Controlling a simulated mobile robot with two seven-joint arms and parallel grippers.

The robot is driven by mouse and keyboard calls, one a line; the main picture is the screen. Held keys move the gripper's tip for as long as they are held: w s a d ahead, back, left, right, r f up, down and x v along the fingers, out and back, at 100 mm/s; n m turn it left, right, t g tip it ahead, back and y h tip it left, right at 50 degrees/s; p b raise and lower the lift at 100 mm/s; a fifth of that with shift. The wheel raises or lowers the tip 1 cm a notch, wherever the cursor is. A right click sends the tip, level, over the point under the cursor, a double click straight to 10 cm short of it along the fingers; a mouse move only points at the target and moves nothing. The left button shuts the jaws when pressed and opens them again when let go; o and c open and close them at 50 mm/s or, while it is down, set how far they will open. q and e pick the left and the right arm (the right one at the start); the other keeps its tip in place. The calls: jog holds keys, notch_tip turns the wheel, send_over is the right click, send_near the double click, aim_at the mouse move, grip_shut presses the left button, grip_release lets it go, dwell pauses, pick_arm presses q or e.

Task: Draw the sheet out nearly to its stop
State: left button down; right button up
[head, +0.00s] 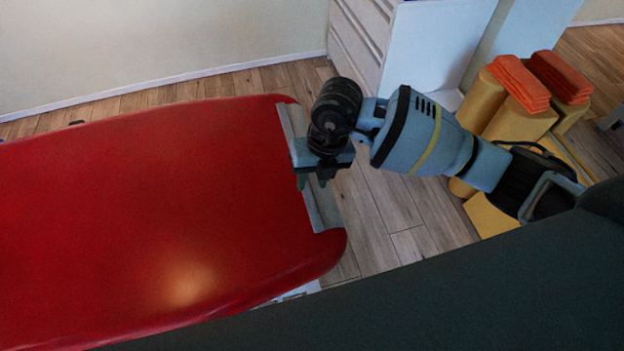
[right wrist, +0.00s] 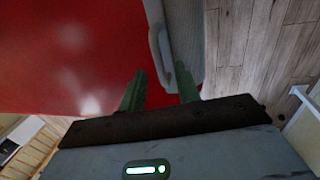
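A red padded couch (head: 150,200) fills the left and middle of the head view. At its right end lies a narrow grey strip (head: 323,210), which looks like the end of the sheet or its holder. In the right wrist view the strip (right wrist: 187,30) has a pale raised handle-like edge (right wrist: 156,42) on its left. My right gripper (head: 311,183) points down over the strip. In the right wrist view its green fingers (right wrist: 160,80) stand apart, with the lower part of the pale edge between them. I cannot tell whether they touch it. My left gripper is not in view.
A white drawer cabinet (head: 430,45) stands behind my right arm. Yellow rolls (head: 515,122) with folded orange towels (head: 520,84) on top stand at the right. Bare wood floor (head: 385,205) lies right of the couch end.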

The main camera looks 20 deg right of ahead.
jog(key=shift+a+f, duration=0.1)
jog(key=shift+f, duration=0.5)
grip_shut()
